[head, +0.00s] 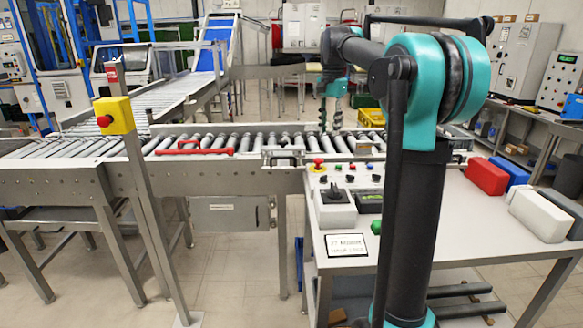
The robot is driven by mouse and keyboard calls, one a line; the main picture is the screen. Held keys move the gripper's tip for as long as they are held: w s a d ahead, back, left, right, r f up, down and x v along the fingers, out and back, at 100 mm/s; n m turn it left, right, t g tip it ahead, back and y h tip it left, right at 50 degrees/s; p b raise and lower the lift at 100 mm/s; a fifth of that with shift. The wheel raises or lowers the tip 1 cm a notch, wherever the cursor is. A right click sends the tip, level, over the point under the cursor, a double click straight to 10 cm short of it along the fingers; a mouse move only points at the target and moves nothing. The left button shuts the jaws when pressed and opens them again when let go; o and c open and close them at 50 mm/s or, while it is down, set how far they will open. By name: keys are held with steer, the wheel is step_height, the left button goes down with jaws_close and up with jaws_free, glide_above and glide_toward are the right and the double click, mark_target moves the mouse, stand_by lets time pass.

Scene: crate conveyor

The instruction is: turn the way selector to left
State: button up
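A control panel (362,174) on the white table in front of the rollers carries a red mushroom button on yellow (318,163), small coloured buttons and several small black knobs (350,179). A grey box with a black top and a small raised handle (335,208) stands just in front of it. I cannot tell which of these is the way selector, or which way it points. My gripper (331,118) hangs fingers down above the rollers, beyond and above the panel. Its two dark fingers are apart with nothing between them, so it is open. It touches nothing that I can see.
The roller conveyor (110,148) runs behind the table, with red bars (195,150) on it. Red (487,176), blue and white boxes lie at the table's right. A post with a yellow emergency-stop box (114,115) stands at left. A sign (346,245) lies on the table's front.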

mark_target(324, 175)
steer(key=f, duration=1.7)
steer(key=shift+w+a, duration=0.25)
steer(key=shift+a, duration=0.15)
jaws_close()
